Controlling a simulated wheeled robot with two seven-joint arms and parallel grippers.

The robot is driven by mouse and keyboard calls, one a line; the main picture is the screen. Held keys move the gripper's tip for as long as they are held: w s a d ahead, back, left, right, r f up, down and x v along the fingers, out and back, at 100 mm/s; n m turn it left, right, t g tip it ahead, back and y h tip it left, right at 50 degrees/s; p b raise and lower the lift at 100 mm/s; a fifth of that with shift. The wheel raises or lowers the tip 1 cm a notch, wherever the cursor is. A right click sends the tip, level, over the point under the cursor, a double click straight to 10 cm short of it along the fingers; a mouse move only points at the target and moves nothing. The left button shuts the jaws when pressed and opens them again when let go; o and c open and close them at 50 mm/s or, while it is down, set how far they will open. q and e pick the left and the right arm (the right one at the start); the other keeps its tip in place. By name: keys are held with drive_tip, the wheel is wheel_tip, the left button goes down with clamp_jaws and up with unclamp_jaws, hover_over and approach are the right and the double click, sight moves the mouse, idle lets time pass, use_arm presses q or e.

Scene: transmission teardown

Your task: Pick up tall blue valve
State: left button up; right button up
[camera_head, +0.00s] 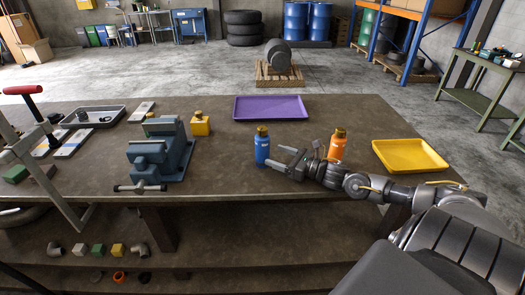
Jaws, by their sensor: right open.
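The tall blue valve (262,147) with a dark gold cap stands upright on the workbench, right of the middle. My right gripper (277,157) reaches in from the right, low over the bench. Its two fingers are apart and point left at the blue valve, with the tips very close to its right side. I cannot tell whether they touch it. Nothing shows between the fingers. My left gripper is not in view.
An orange valve (338,144) stands just behind my right wrist. A purple tray (270,107) lies behind, a yellow tray (410,154) right. The bench (235,181) is bare in front.

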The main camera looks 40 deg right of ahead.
sight(267, 151)
drive_tip(key=x, duration=0.1)
drive_tip(key=p+x, duration=0.1)
drive_tip(key=x, duration=0.1)
drive_tip(key=shift+w+a+r+p, duration=0.2)
drive_tip(key=shift+r+p, duration=0.05)
drive_tip(key=shift+p, duration=0.15)
drive_tip(key=shift+w+a+f, duration=0.15)
drive_tip(key=shift+w+a, duration=0.1)
drive_tip(key=shift+w, duration=0.35)
drive_tip(key=c, duration=1.2)
drive_tip(key=shift+c, duration=0.8)
drive_tip(key=shift+d+r, duration=0.1)
drive_tip(key=shift+r, duration=0.1)
